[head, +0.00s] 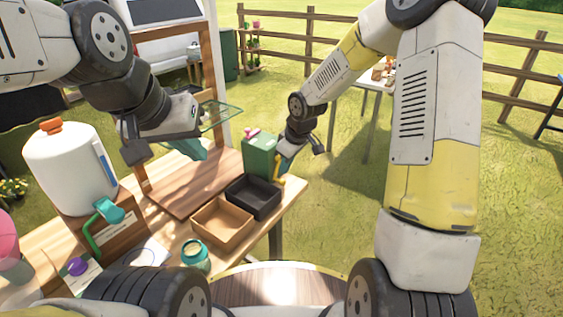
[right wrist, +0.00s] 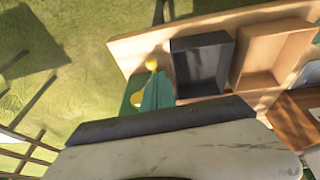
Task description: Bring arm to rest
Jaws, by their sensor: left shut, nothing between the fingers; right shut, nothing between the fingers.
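My left gripper (head: 135,151) hangs over the back left of the wooden table, right of the white jug, holding nothing. It is shut. My right gripper (head: 304,148) is shut and empty, beside the green container (head: 260,157) at the table's far right end. Whether it touches the container cannot be told.
A black tray (head: 262,207) and a tan tray (head: 224,241) sit on the wooden table (head: 292,197). Open grass lies right of the table.

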